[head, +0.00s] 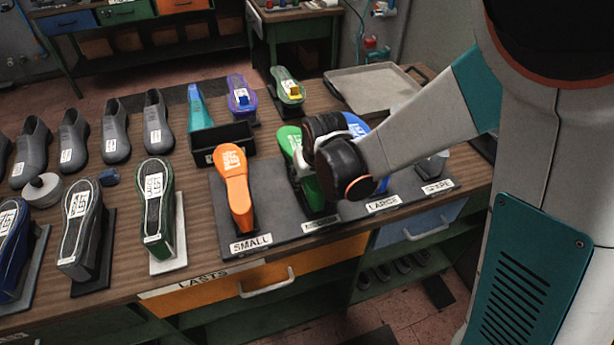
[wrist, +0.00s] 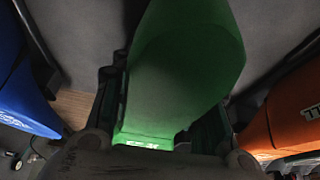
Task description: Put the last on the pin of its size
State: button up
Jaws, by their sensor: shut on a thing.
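A green last (head: 316,196) stands in the medium place of the dark size board (head: 270,215), behind a label that seems to read MEDIUM (head: 321,224). My gripper (wrist: 165,125) is shut on the green last (wrist: 190,60), with a finger on each side of it. In the head view my wrist hides the gripper and much of this last. I cannot tell whether the last is fully down on its pin. An orange last (head: 235,185) stands at the SMALL label (head: 251,243). A blue last (head: 356,125), partly hidden, stands behind the LARGE label (head: 384,204).
A dark bin (head: 222,142) and a grey tray (head: 372,88) lie behind the board. Purple (head: 241,95) and yellow-green (head: 288,88) shoe forms stand at the back.

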jog(key=shift+f, duration=0.15)
jog(key=o, duration=1.4)
jog(key=shift+c, duration=0.2)
jog(key=shift+v, duration=4.1)
jog(key=shift+s, duration=0.1)
jog(key=s+d+r+m+t, duration=0.1)
jog(key=s+d+r, duration=0.3)
jog(key=s+d, duration=0.3)
jog(key=s+d+r+m+t+h, duration=0.1)
jog(key=s+d+r, duration=0.3)
jog(key=s+d, duration=0.4)
jog(key=shift+s+d+r+m+b, duration=0.25)
jog(key=shift+s+r+m+b, duration=0.25)
jog(key=shift+s, duration=0.65)
